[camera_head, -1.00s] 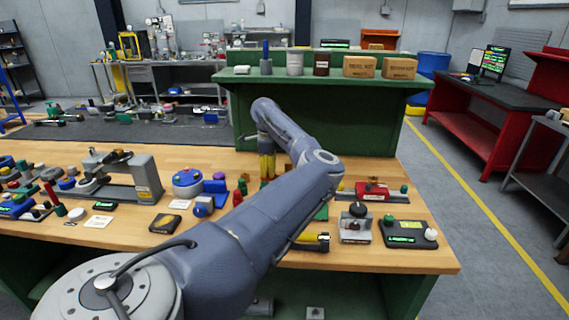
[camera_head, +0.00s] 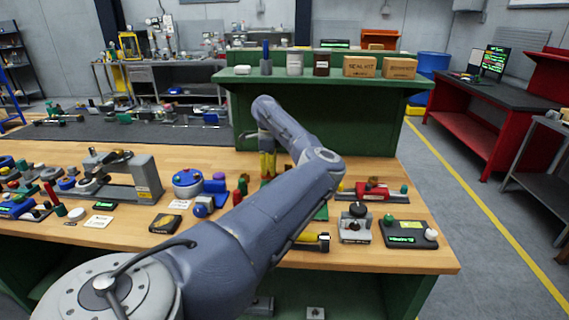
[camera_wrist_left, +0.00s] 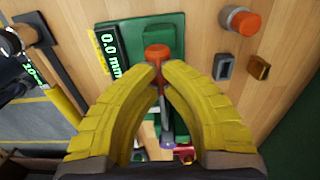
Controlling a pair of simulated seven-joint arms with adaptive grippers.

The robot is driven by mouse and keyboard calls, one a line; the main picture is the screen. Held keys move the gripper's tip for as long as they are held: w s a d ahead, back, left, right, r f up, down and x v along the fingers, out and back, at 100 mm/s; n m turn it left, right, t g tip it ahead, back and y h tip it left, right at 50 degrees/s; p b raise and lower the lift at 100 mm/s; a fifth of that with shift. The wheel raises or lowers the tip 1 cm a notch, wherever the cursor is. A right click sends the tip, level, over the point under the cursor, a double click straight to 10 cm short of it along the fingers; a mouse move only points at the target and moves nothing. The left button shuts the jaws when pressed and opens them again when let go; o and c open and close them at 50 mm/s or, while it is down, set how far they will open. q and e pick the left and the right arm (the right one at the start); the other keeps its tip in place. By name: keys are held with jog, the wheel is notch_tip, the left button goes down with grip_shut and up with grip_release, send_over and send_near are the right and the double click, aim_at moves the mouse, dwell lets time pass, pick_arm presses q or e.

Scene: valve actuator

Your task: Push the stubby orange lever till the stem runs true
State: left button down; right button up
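The orange lever (camera_wrist_left: 157,53) shows in the left wrist view as a short stem with a rounded head, in front of a green block (camera_wrist_left: 150,38). A display (camera_wrist_left: 109,43) beside the block reads 0.0 mm. My left gripper (camera_wrist_left: 158,72) has its yellow fingers arched inward, tips close together at the lever, with some orange showing between them. I cannot tell whether the tips touch or grip it. In the head view my left gripper (camera_head: 267,165) points down over the bench, and my arm hides much of the fixture. The stem is not clear. My right gripper is out of view.
An orange-red round button (camera_wrist_left: 242,21) sits near the fixture. In the head view, a grey clamp frame (camera_head: 130,178) stands left on the wooden bench, a red device (camera_head: 372,190) and a black display box (camera_head: 408,233) stand right. A green shelf (camera_head: 320,77) rises behind.

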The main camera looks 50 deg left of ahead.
pick_arm(q)
notch_tip(320, 180, up, 10)
jog(key=w+d, duration=0.1)
jog(key=shift+w+d+r, duration=0.15)
jog(key=shift+w+d, duration=0.2)
jog(key=shift+d, duration=0.05)
dwell(1.3)
dwell(0.3)
jog(key=shift+r, duration=2.55)
